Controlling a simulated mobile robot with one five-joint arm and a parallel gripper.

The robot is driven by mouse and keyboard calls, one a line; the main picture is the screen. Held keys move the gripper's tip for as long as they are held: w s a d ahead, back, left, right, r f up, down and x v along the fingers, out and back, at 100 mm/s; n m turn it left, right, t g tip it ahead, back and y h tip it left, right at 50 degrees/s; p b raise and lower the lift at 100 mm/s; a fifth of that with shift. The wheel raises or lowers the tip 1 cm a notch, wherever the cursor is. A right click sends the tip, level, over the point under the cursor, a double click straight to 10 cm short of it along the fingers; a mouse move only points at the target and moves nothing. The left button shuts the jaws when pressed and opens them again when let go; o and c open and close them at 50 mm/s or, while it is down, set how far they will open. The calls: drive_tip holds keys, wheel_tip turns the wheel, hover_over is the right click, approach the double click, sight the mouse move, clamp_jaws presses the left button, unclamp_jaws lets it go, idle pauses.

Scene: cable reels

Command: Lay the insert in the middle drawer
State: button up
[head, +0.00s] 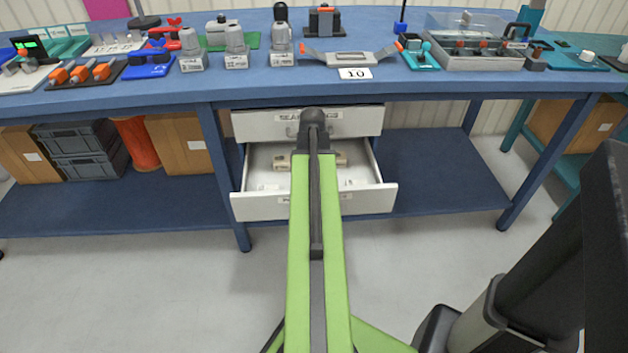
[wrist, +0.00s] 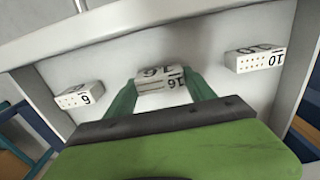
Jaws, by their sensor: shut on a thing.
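The open drawer (head: 262,207) is pulled out below a labelled drawer front (head: 262,124) under the bench. In the wrist view, my gripper (wrist: 162,84) has its two green fingers shut on a white insert marked 16 (wrist: 160,73). The insert is inside the white drawer (wrist: 85,58), between a white block marked 6 (wrist: 79,95) at the left and one marked 10 (wrist: 255,60) at the right. I cannot tell whether the held insert touches the drawer floor. In the head view, my arm hides the gripper and much of the drawer's middle.
The blue bench top (head: 300,88) above carries several connectors, fixtures and a clear-lidded box (head: 470,45). Grey crates (head: 80,150), cardboard boxes and an orange reel (head: 136,143) stand on the lower shelf at the left. The shelf right of the drawer and the floor in front are clear.

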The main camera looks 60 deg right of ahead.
drive_tip(key=shift+f, duration=0.3)
drive_tip(key=o, duration=1.5)
drive_tip(key=shift+c, duration=0.2)
drive_tip(key=shift+r, duration=0.1)
drive_tip(key=shift+r, duration=0.15)
wheel_tip(320, 180, up, 17)
drive_tip(key=p, duration=1.7)
